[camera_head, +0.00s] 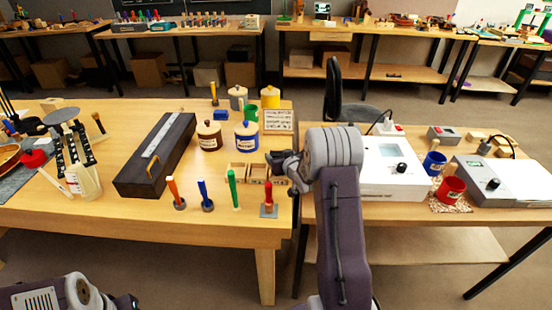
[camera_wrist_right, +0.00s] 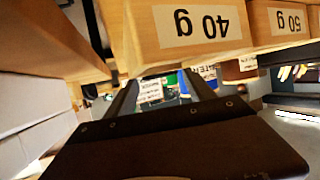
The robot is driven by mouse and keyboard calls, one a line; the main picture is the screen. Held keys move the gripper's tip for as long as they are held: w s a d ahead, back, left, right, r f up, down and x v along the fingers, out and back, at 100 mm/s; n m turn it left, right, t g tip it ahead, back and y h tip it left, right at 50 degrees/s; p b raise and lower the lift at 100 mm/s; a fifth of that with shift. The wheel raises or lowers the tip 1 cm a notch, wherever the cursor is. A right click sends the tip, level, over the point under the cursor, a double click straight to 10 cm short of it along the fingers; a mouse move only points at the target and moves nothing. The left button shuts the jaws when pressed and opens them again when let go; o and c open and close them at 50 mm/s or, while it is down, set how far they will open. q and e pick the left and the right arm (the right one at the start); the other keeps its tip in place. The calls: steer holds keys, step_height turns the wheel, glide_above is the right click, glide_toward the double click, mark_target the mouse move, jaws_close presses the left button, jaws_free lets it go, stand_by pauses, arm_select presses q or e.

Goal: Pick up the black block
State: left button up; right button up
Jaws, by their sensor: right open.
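I cannot single out a small black block for certain. A long black box (camera_head: 155,155) with a ruler on its lid and an orange handle lies on the left bench. My right gripper (camera_head: 273,160) is at that bench's right side, by the small wooden blocks (camera_head: 238,171). In the right wrist view its two dark fingers (camera_wrist_right: 160,78) stand apart, with nothing seen held between them. A wooden block marked 40 g (camera_wrist_right: 190,22) is close above them, with dark surfaces beside it. My left gripper (camera_head: 125,301) is only partly visible at the bottom left.
Upright coloured-handled tools, including a green one (camera_head: 234,188), line the bench's front. Lidded jars (camera_head: 246,137) stand behind the blocks. A white device (camera_head: 392,170) and mugs (camera_head: 451,189) occupy the right table. A gap separates the tables.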

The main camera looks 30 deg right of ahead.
steer(key=shift+x, duration=0.95)
steer(key=shift+s, duration=0.1)
steer(key=c, duration=1.1)
